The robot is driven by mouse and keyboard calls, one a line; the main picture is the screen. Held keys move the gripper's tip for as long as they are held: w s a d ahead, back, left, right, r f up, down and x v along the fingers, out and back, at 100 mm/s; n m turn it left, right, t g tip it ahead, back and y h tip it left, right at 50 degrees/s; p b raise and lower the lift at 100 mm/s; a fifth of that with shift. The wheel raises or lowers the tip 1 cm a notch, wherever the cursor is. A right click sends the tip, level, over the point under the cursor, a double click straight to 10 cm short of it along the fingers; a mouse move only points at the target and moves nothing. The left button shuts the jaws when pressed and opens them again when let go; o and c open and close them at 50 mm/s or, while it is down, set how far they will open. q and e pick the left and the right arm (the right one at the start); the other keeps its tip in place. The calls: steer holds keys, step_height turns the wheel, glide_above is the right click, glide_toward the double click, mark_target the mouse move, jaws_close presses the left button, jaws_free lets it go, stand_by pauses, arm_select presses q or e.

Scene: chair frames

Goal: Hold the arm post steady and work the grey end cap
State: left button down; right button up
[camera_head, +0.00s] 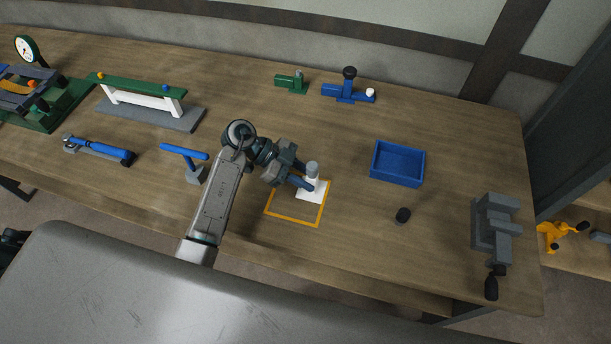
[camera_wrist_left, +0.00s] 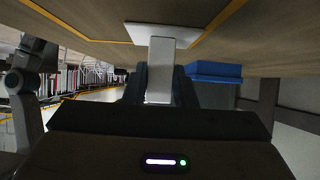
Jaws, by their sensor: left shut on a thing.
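The arm post (camera_head: 311,181) stands upright on a white base plate (camera_head: 312,195) in the head view. Its top end carries the grey end cap (camera_head: 312,168). My left gripper (camera_head: 303,184) reaches in from the left and is shut on the post, below the cap. In the left wrist view the pale post (camera_wrist_left: 160,65) sits between the two dark fingers (camera_wrist_left: 158,85), with the white plate (camera_wrist_left: 163,31) at its far end. The cap cannot be made out there. My right gripper is not in view.
An orange square outline (camera_head: 293,223) surrounds the plate's area. Table between plate and bin is clear.

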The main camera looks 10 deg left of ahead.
arm_select(q)
steer(key=shift+s+f, duration=0.1)
steer(key=shift+f, duration=0.1)
steer(key=c, duration=1.1)
jaws_free()
steer(key=shift+a+r, duration=0.1)
steer(key=shift+r, duration=0.05)
steer(key=shift+a+r, duration=0.15)
steer(key=shift+a, duration=0.15)
steer(key=v, duration=1.1)
steer(key=shift+a, duration=0.1)
